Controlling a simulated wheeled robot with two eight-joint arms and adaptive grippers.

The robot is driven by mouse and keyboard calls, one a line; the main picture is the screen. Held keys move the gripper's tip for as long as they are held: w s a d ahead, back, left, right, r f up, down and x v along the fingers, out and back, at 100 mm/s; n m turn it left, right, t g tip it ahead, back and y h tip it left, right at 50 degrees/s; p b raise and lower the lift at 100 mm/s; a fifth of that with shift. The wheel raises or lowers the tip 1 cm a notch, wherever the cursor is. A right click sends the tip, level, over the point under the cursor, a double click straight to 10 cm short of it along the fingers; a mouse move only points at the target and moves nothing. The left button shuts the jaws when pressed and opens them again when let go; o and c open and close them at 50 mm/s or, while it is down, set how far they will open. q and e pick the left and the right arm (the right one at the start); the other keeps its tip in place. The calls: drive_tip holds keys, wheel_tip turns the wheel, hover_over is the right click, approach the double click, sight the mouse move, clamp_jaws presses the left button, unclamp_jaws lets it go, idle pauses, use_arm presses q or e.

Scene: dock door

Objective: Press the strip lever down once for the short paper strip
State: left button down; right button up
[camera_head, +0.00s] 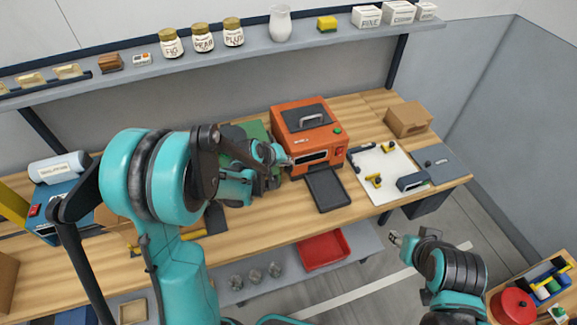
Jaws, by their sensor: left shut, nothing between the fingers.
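I cannot pick out the strip lever or a short paper strip with certainty. A blue machine (62,192) with a white labelled roll (58,168) on top and a red switch stands at the left of the bench, partly hidden by my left arm. An orange machine (312,124) with a dark top handle, a green button and a red switch stands at the middle back. My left gripper (287,161) is shut and empty, by the orange machine's front left side. My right gripper (394,238) hangs in front of the bench, away from both machines; its jaws are too small to read.
A black tray (327,189) lies before the orange machine. A white board (376,164) with yellow and black tools and a cardboard box (408,119) are to its right. A green item (235,134) is partly behind my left arm. A red tray (323,251) sits on the lower shelf.

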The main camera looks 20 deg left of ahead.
sight(286, 171)
use_arm(q)
drive_tip(key=shift+s+d+f+b, duration=0.1)
drive_tip(key=shift+s+f+b, duration=0.05)
drive_tip(key=shift+f+b, duration=1)
drive_tip(key=shift+s+d+f+b, duration=0.1)
drive_tip(key=shift+s+f+b, duration=0.05)
drive_tip(key=shift+f+b, duration=1)
idle(1.7)
idle(0.6)
drive_tip(key=shift+w+a+r+p, duration=0.1)
drive_tip(key=shift+w+r+p, duration=0.05)
drive_tip(key=shift+r+p, duration=0.75)
drive_tip(key=shift+w+a+r+p, duration=0.1)
drive_tip(key=shift+r+p, duration=0.5)
drive_tip(key=shift+r, duration=0.55)
drive_tip(key=shift+w+a+r+p, duration=0.1)
drive_tip(key=shift+w+r+p, duration=0.05)
drive_tip(key=shift+r+p, duration=0.75)
drive_tip(key=shift+r, duration=0.15)
drive_tip(key=r+p, duration=0.2)
drive_tip(key=r, duration=0.1)
drive_tip(key=r+p, duration=0.1)
drive_tip(key=r, duration=0.1)
drive_tip(key=shift+w+a, duration=0.15)
drive_tip(key=shift+w, duration=0.15)
drive_tip(key=shift+f, duration=0.1)
